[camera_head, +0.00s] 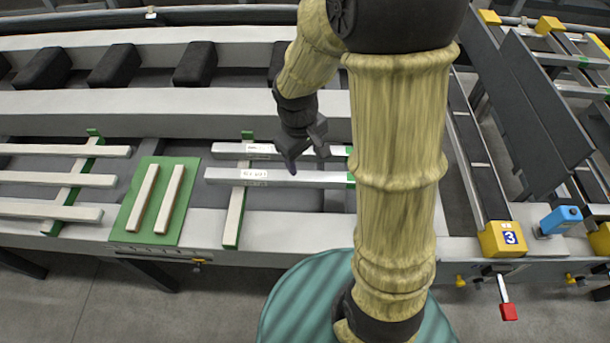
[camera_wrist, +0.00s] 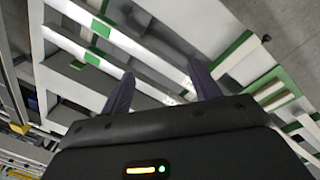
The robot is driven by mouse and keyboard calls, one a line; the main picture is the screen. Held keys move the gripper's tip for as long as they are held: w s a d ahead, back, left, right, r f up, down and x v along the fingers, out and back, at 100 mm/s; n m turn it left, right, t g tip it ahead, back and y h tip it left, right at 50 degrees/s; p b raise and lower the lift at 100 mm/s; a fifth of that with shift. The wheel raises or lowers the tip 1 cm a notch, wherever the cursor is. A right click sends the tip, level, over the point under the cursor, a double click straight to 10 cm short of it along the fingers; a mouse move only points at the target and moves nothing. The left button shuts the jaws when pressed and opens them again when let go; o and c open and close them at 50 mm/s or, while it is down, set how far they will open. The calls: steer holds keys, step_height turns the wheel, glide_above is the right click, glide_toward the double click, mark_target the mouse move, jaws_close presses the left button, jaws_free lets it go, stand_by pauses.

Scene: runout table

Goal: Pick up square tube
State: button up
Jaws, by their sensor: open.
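Two pale metal square tubes with white labels lie side by side on the runout table in the head view. The nearer tube (camera_head: 225,175) and the farther tube (camera_head: 228,148) both run left to right across a green-edged support bar. My gripper (camera_head: 306,164) is over the right half of these tubes, pointing down. In the wrist view my gripper (camera_wrist: 162,76) shows two dark fingers spread apart with nothing held between them. The tubes pass diagonally beyond the fingers there. I cannot tell the exact height of the fingertips above the tubes.
A green mat (camera_head: 188,200) with two short pale bars lies left of the tubes. Several more bars rest at the far left. Black blocks (camera_head: 196,64) sit in a rear channel. A yellow block marked 3 (camera_head: 502,239) and a blue device (camera_head: 562,220) stand at right.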

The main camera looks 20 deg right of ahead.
steer(key=w+a+f+n+g+h+p, duration=0.2)
steer(key=w+a+f+n+h+p, duration=0.1)
steer(key=w+n, duration=0.5)
steer(key=w+a+f, duration=0.1)
steer(key=w, duration=0.1)
steer(key=shift+w+a+n+p, duration=0.15)
steer(key=shift+w+n+p, duration=0.15)
steer(key=shift+p, duration=0.1)
steer(key=shift+f, duration=0.15)
steer(key=p, duration=0.3)
glide_toward(304, 175)
steer(key=x, duration=0.5)
steer(key=shift+w+a+f, duration=0.1)
steer(key=shift+w+f, duration=0.1)
steer(key=shift+w, duration=0.05)
steer(key=shift+s+d+f+p, duration=0.25)
steer(key=shift+f+p, duration=0.15)
steer(key=shift+p, duration=0.2)
steer(key=x, duration=0.1)
steer(key=p+x, duration=0.1)
steer(key=x, duration=0.1)
steer(key=shift+s+d, duration=0.1)
steer(key=shift+s, duration=0.1)
steer(key=shift+d+f+p, duration=0.15)
steer(key=shift+f+p, duration=0.15)
steer(key=shift+f, duration=0.2)
